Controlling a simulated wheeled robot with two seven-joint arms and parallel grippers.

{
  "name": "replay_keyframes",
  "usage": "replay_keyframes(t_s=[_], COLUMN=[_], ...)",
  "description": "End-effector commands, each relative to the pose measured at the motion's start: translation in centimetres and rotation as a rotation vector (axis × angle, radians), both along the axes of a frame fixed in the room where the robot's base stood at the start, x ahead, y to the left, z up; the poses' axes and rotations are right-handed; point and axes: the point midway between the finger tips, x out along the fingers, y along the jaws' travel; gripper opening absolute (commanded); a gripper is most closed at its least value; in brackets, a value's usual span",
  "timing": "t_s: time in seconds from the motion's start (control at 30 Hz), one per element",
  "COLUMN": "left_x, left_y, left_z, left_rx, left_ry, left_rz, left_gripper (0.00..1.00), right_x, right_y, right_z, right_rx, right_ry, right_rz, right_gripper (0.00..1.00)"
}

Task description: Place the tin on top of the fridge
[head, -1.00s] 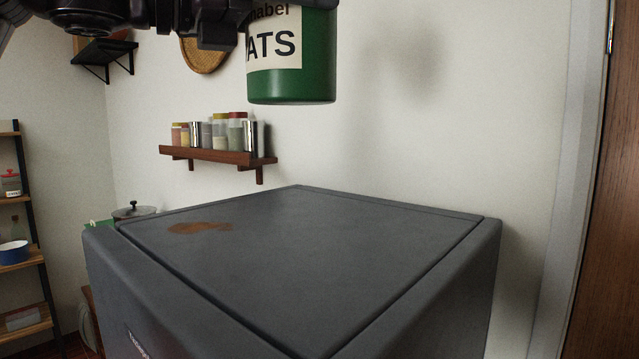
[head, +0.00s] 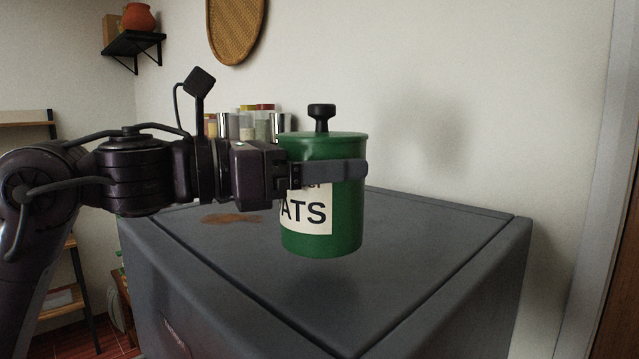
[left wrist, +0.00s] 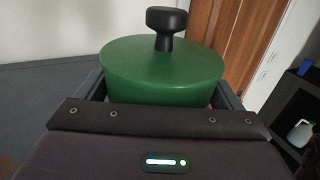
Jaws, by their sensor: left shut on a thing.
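The tin (head: 322,225) is a green cylinder with a black knob on its lid and a cream label reading "ATS". My left gripper (head: 335,172) comes in from the left and is shut around the tin's upper body. The tin is upright over the grey fridge top (head: 420,250), and a shadow below it suggests a small gap. In the left wrist view, the tin's green lid and knob (left wrist: 165,70) stand between the fingers. My right gripper is in no view.
A rusty brown stain (head: 230,219) marks the fridge top at left. The wall (head: 480,100) stands close behind the fridge. The rest of the fridge top is bare.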

Motion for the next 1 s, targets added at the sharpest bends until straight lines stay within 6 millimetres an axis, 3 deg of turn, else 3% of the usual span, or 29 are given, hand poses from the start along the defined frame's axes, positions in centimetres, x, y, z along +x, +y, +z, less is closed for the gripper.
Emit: replay_keyframes(t_s=[0.23, 0.67, 0.7, 0.8, 1.0], left_x=[0.0, 0.0, 0.0, 0.0, 0.0], left_y=[0.0, 0.0, 0.0, 0.0, 0.0], left_z=[-2.6, -3.3, -3.4, -3.4, -3.3], left_rx=[-0.002, -0.001, 0.001, 0.002, 0.001], left_ry=[0.001, -0.002, 0.0, 0.001, 0.002], left_rz=[0.0, 0.001, 0.0, 0.0, 0.0], left_gripper=[0.51, 0.51, 0.91, 1.0, 1.0], right_x=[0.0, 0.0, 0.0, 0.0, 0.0], right_y=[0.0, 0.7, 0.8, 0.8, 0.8], right_z=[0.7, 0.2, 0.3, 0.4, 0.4], right_rx=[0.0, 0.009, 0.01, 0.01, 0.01], right_ry=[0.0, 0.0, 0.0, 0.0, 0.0], right_rz=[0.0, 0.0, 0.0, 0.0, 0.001], right_gripper=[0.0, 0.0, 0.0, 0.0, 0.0])
